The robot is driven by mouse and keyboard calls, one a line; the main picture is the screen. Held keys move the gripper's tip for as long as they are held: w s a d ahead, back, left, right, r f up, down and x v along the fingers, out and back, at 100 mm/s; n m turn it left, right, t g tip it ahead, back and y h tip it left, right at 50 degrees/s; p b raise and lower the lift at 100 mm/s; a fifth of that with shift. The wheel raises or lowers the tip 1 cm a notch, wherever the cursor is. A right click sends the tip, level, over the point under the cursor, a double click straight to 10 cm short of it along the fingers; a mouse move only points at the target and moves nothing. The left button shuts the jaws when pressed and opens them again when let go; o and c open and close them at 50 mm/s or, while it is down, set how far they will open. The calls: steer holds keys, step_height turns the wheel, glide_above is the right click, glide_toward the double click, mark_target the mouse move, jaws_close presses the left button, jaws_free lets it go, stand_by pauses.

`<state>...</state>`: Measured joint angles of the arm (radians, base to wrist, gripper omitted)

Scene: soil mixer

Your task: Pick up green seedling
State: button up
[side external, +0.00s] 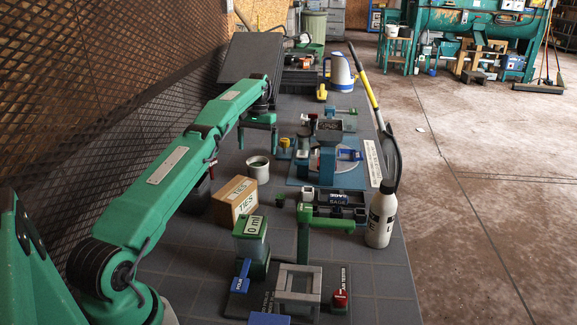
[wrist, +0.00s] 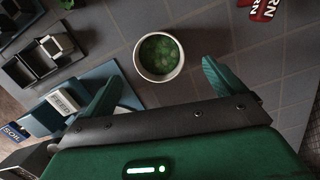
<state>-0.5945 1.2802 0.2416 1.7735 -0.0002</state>
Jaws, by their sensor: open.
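A round white pot (side external: 258,168) stands on the grey table; the wrist view shows the pot (wrist: 137,62) from above. It holds green leafy matter (wrist: 159,57), which looks like the green seedling; in the side view its contents are mostly hidden by the rim. My gripper (side external: 257,136) is open and empty, with its fingers pointing down, above and behind the pot. In the wrist view my gripper (wrist: 160,70) has its two green fingers spread wide, with the pot seen between and beyond their tips. I see no contact.
A cardboard box labelled TIES (side external: 234,201) stands in front of the pot. A blue machine (side external: 325,160) is to its right. A green stand with a 0 ml container (side external: 252,238) is nearer, and a white bottle (side external: 381,216) is at the right edge.

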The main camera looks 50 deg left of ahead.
stand_by(0.4)
steer(key=c, duration=1)
steer(key=t+y, duration=0.1)
glide_above(281, 196)
steer(key=shift+f, duration=0.9)
steer(key=shift+a+f, duration=0.1)
steer(key=shift+f, duration=1.2)
